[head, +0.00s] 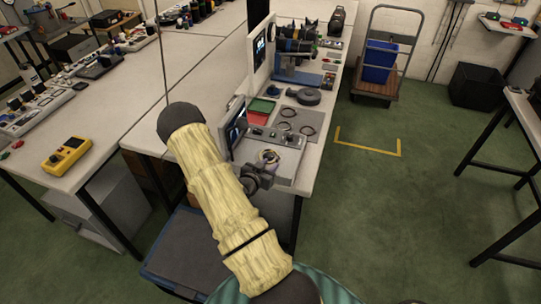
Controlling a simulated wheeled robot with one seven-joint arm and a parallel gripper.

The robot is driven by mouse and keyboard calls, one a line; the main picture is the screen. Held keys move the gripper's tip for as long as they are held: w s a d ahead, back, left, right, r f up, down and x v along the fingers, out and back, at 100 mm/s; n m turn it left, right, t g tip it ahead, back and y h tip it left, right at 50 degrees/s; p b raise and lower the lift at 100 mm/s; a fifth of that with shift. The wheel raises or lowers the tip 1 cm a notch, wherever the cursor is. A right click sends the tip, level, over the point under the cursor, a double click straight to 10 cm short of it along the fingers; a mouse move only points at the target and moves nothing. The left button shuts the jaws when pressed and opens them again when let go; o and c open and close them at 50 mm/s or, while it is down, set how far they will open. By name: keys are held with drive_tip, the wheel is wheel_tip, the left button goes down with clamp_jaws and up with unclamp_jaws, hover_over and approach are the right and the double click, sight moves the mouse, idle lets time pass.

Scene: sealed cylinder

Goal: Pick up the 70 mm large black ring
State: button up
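Several thin dark rings lie on the bench beyond the grey fixture; one black ring (308,130) is at the right and another black ring (288,112) is a little farther back. At this size I cannot tell which is the 70 mm one. My arm, in a cream sleeve, crosses the middle of the view. A dark part that looks like my gripper (258,179) shows to the right of the sleeve, at the near end of the bench, apart from the rings. Its fingers are too small and dark to read.
A grey fixture (273,143) with a round light part (268,157) on it stands at the bench's near end beside a small screen (237,126). Red and green trays (261,108) and a dark round disc (309,96) lie behind.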

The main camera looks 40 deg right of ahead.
sight(277, 158)
drive_tip(key=shift+d, duration=0.15)
drive_tip(key=shift+p+x, duration=1.05)
drive_tip(key=shift+x, duration=1.55)
drive_tip(key=shift+r, duration=0.15)
clamp_jaws()
